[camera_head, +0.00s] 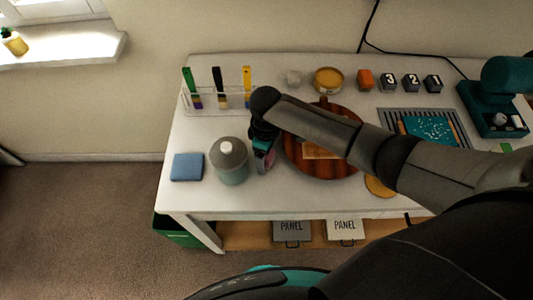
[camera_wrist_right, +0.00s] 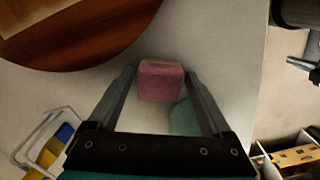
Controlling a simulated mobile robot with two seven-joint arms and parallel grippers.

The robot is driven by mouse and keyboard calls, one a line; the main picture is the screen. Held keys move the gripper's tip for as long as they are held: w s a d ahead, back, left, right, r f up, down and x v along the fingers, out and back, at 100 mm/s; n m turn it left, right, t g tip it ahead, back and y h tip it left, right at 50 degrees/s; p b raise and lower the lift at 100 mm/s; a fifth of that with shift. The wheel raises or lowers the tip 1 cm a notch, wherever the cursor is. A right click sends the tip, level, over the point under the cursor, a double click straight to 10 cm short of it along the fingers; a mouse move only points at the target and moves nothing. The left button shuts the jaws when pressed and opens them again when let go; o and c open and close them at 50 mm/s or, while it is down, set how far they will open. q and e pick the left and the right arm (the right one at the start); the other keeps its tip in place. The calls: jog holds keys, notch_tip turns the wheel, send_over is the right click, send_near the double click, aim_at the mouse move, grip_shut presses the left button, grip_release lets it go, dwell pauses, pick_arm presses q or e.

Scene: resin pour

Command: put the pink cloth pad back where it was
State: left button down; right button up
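The pink cloth pad (camera_wrist_right: 160,82) is a small block between the two fingertips of my right gripper (camera_wrist_right: 161,76) in the right wrist view. The fingers meet its opposite sides, and it looks gripped just above the white tabletop. In the head view my right gripper (camera_head: 263,160) points down between the grey bottle (camera_head: 228,168) and the round wooden board (camera_head: 322,171). The pad is mostly hidden there by the gripper. My left gripper is in neither view.
A blue pad (camera_head: 187,167) lies left of the bottle, near the table's left edge. A clear rack (camera_head: 205,103) with coloured sticks stands behind. My right arm crosses the board. A yellow disc (camera_head: 379,186) lies at the front. Clear table shows around the blue pad.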

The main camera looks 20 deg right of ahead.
jog(key=shift+o, duration=0.5)
jog(key=shift+r, duration=0.3)
notch_tip(320, 180, up, 12)
jog(key=p, duration=0.2)
jog(key=shift+f, duration=0.2)
dwell(0.9)
